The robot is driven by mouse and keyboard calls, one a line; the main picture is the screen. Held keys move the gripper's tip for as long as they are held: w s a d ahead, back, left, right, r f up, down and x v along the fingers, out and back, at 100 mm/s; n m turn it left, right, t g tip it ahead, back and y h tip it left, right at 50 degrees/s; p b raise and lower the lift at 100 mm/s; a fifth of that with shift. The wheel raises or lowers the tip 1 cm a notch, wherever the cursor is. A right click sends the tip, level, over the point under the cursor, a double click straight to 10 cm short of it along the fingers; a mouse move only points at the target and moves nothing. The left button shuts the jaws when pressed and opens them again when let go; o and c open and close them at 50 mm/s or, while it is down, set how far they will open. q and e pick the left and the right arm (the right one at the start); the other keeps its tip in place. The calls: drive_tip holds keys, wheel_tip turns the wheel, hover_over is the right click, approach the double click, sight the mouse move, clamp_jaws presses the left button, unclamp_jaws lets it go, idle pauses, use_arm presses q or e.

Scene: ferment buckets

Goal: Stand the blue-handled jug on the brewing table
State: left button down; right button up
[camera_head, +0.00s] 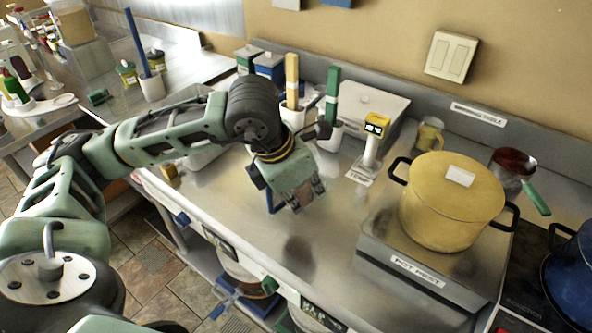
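My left gripper (308,197) points down over the steel brewing table (330,260), near its front edge. Its fingers are small and partly hidden, so I cannot tell whether they are open or shut. A narrow blue piece (269,199) shows just left of the gripper. I cannot tell whether it is the blue handle of the jug, and no jug body can be made out there. My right gripper is out of view.
A small yellow jug (430,134) stands near the wall. White holders with tools stand behind my gripper. Buckets (238,268) sit below the table.

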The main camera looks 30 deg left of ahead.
use_arm(q)
drive_tip(key=shift+w+a, duration=0.25)
drive_tip(key=shift+w, duration=0.1)
drive_tip(key=a, duration=0.1)
drive_tip(key=w+a+f+p, duration=0.1)
drive_tip(key=a+f+p, duration=0.1)
drive_tip(key=a, duration=0.1)
drive_tip(key=shift+w+f, duration=0.1)
drive_tip(key=shift+w, duration=0.3)
drive_tip(key=w+a+f, duration=0.2)
drive_tip(key=w+a+f+p, duration=0.1)
drive_tip(key=w+a+f, duration=0.1)
drive_tip(key=shift+w+a+f+p, duration=0.1)
drive_tip(key=shift+w+a+p, duration=0.15)
drive_tip(key=shift+p, duration=0.05)
drive_tip(key=shift+f, duration=0.25)
wheel_tip(320, 180, down, 4)
drive_tip(key=shift+r+p, duration=0.25)
drive_tip(key=shift+p, duration=0.5)
